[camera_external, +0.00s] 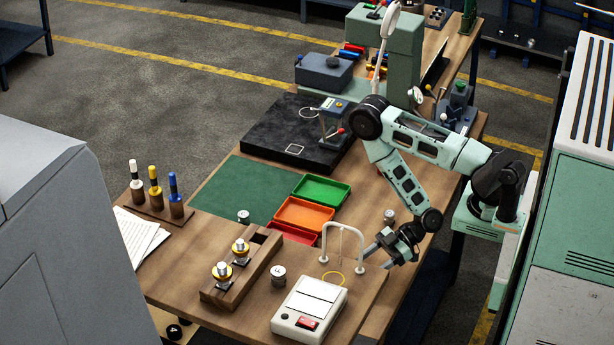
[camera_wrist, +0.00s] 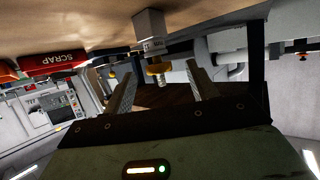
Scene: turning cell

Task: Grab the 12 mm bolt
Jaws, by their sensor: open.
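Two upright metal bolt-like pieces with gold collars (camera_external: 240,248) (camera_external: 222,270) stand in a wooden block (camera_external: 262,262) on the bench. I cannot read a size on either, so I cannot tell which is the 12 mm bolt. My gripper (camera_external: 375,248) is low over the right side of the bench, beside the white arch, and points left. In the wrist view, which is upside down, my open jaws (camera_wrist: 160,90) are empty. A gold-collared piece (camera_wrist: 157,72) shows beyond them, with a grey metal piece (camera_wrist: 149,26) nearer the bench top; its marking is unreadable.
A white scale-like box (camera_external: 310,305) and white arch (camera_external: 343,229) stand close to my gripper. Small metal cylinders (camera_external: 278,276) (camera_external: 390,216) (camera_external: 243,216) stand nearby. Green (camera_external: 321,190), orange (camera_external: 303,215) and red (camera_external: 291,234) trays lie behind; the red one reads SCRAP (camera_wrist: 55,60).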

